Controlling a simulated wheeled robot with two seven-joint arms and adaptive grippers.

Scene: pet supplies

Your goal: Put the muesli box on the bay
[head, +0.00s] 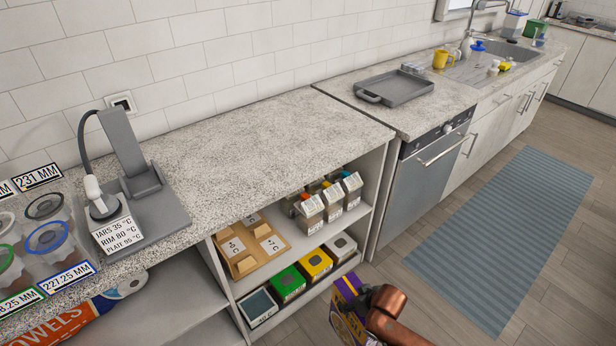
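A purple and yellow box (346,312), which looks like the muesli box, is at the bottom of the head view, tilted and in front of the open shelves. Its lower part is cut off by the frame. My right gripper (366,298) is at the box's right side, below a copper-coloured wrist. Its fingers are mostly hidden, but the box appears held in it, clear of the shelf. The open shelf unit under the counter has an upper shelf (298,240) and a lower shelf (296,306); I cannot tell which part is the bay. My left gripper is out of view.
The upper shelf holds a wooden tray (238,266) with labelled blocks and several cartons (331,200). Several coloured boxes (287,284) line the lower shelf. A paper towel pack (60,325) lies in the left compartment. A dishwasher (428,175) stands right of the shelves. The counter's middle (270,140) is clear.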

